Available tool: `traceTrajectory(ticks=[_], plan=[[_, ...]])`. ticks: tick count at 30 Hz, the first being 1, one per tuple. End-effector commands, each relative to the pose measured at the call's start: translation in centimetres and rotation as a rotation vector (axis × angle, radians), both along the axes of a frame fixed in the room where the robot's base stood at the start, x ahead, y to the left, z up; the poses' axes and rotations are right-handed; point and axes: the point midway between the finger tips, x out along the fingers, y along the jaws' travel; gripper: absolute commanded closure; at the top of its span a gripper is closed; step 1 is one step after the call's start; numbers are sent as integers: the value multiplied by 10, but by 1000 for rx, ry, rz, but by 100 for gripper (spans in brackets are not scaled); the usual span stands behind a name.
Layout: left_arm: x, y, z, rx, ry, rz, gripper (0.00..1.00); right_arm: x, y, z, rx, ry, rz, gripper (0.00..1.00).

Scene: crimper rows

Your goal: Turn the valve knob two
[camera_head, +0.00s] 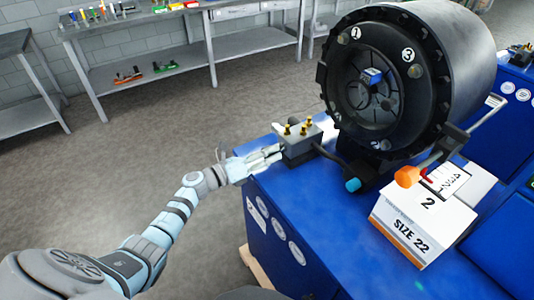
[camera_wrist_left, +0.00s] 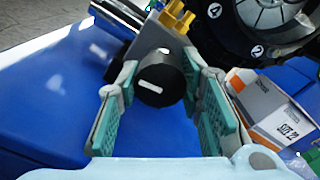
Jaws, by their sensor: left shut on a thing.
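The valve knob (camera_wrist_left: 162,76) is a round black knob with a white mark on its face. It is on the front of a grey block (camera_head: 301,139) with several brass fittings, at the left edge of the blue cabinet top. In the left wrist view, the fingers of my left gripper (camera_wrist_left: 158,92) stand on either side of the knob and are shut on it. In the head view my left gripper (camera_head: 262,160) reaches the block from the left; fingers and block mostly hide the knob there. My right gripper is not in view.
A large black crimper drum (camera_head: 420,75) with numbered marks stands behind the block. The blue cabinet top (camera_head: 310,210) in front is clear. A grey bench (camera_head: 250,45) stands behind.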

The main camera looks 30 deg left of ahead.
Motion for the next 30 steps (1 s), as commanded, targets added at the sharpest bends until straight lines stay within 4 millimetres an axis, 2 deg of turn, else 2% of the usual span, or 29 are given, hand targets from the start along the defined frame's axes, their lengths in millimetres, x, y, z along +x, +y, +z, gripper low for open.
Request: traceTrajectory(ticks=[1,2,5,6,14,17,20,27,30], plan=[[-1,0,-1,1,2,0,94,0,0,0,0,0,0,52],[-1,0,-1,1,2,0,63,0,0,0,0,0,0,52],[0,0,-1,1,2,0,47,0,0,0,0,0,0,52],[0,0,-1,1,2,0,45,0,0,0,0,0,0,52],[-1,0,-1,1,0,-1,45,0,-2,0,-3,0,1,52],[-7,5,-1,3,1,0,45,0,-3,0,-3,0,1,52],[-25,15,-2,6,2,-1,45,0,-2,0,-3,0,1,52],[-82,48,-2,4,5,-2,45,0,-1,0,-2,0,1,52],[-96,57,-2,4,4,-1,45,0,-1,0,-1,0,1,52]])
